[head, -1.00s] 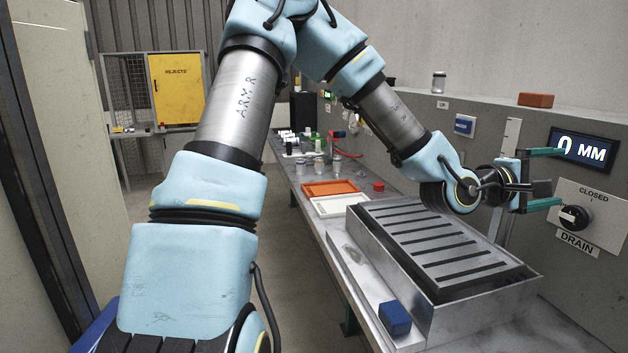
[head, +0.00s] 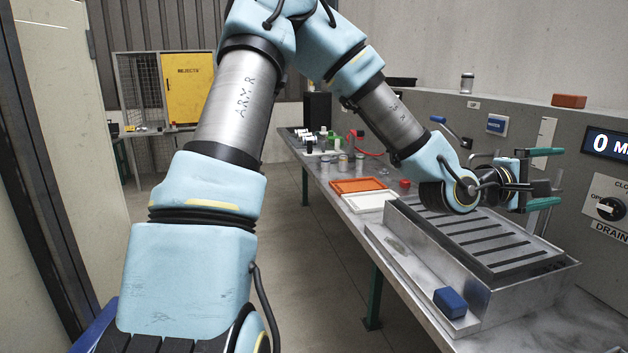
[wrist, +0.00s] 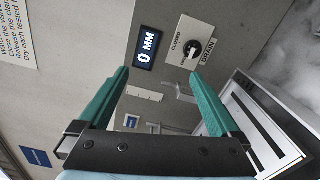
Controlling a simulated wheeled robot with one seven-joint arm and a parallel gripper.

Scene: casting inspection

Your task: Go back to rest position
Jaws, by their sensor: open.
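My gripper (head: 545,176) is at the right of the head view, above the far side of the slotted metal tank (head: 572,272). Its two green fingers are apart with nothing between them. In the wrist view the open gripper (wrist: 160,92) faces the grey wall panel, with the 0 MM display (wrist: 147,48) and the drain knob (wrist: 193,48) beyond the fingertips. My arm is stretched out to the right over the bench (head: 400,308).
A blue block (head: 450,302) sits on the tank's near ledge. An orange tray (head: 357,185), a white tray (head: 368,202) and a red cap (head: 405,184) lie farther back on the bench. A yellow rejects cabinet (head: 188,98) stands at the back left. The floor (head: 290,270) left of the bench is clear.

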